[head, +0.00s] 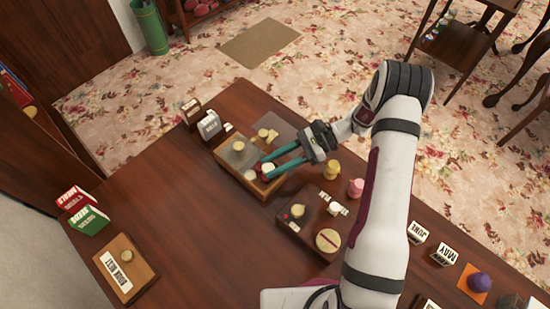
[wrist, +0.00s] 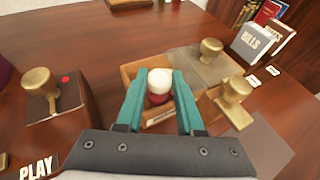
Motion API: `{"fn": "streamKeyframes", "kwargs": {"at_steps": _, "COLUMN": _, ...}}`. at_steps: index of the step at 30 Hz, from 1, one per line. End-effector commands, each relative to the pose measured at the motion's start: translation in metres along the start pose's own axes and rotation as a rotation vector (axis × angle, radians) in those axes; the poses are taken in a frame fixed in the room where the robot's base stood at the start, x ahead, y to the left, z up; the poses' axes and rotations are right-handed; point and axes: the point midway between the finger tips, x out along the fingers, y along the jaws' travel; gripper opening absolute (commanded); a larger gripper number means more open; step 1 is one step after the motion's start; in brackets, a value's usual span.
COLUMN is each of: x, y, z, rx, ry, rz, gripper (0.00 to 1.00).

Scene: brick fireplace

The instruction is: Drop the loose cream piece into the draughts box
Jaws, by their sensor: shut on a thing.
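The draughts box (head: 262,192) is an open-topped wooden box on the table, with a grey panel and brass knob (head: 238,146) at its far end. The wrist view shows its wooden wall (wrist: 130,70) ahead and a small label on its near side. My gripper (head: 268,171) has its teal fingers over the box opening. In the wrist view the fingers (wrist: 160,84) are shut on a cream piece (wrist: 160,77). A red piece (wrist: 157,98) shows just below it; I cannot tell whether they touch. Another pale round piece (head: 250,174) appears inside the box.
A dark case (head: 290,230) with a brass knob and a red dot stands nearby; it is at the left in the wrist view (wrist: 70,97). Yellow (head: 332,170) and pink (head: 356,187) objects stand to the right. A BILLS holder (wrist: 254,42) stands beyond. The table's left-middle is clear.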

Motion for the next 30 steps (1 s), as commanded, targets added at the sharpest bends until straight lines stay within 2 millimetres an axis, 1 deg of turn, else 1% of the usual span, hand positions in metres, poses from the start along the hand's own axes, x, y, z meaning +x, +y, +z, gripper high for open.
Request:
{"fn": "streamKeyframes", "kwargs": {"at_steps": 2, "x": 0.000, "y": 0.000, "z": 0.000, "rx": 0.000, "ry": 0.000, "rz": 0.000, "gripper": 0.00}}
{"fn": "streamKeyframes", "kwargs": {"at_steps": 3, "x": 0.000, "y": 0.000, "z": 0.000, "rx": 0.000, "ry": 0.000, "rz": 0.000, "gripper": 0.40}}
{"fn": "streamKeyframes", "kwargs": {"at_steps": 8, "x": 0.000, "y": 0.000, "z": 0.000, "rx": 0.001, "ry": 0.000, "rz": 0.000, "gripper": 0.69}}
{"fn": "streamKeyframes", "kwargs": {"at_steps": 9, "x": 0.000, "y": 0.000, "z": 0.000, "rx": 0.001, "ry": 0.000, "rz": -0.001, "gripper": 0.72}}
{"fn": "streamKeyframes", "kwargs": {"at_steps": 19, "x": 0.000, "y": 0.000, "z": 0.000, "rx": 0.001, "ry": 0.000, "rz": -0.001, "gripper": 0.72}}
{"fn": "streamKeyframes", "kwargs": {"at_steps": 23, "x": -0.009, "y": 0.000, "z": 0.000, "rx": 0.000, "ry": 0.000, "rz": -0.002, "gripper": 0.72}}
{"fn": "streamKeyframes", "kwargs": {"at_steps": 26, "x": -0.028, "y": -0.001, "z": 0.000, "rx": 0.000, "ry": 0.001, "rz": -0.005, "gripper": 0.72}}
{"fn": "streamKeyframes", "kwargs": {"at_steps": 29, "x": -0.057, "y": 0.000, "z": -0.001, "rx": 0.000, "ry": 0.003, "rz": -0.005, "gripper": 0.72}}
{"fn": "streamKeyframes", "kwargs": {"at_steps": 30, "x": -0.070, "y": -0.001, "z": -0.001, "rx": -0.001, "ry": 0.002, "rz": -0.005, "gripper": 0.72}}
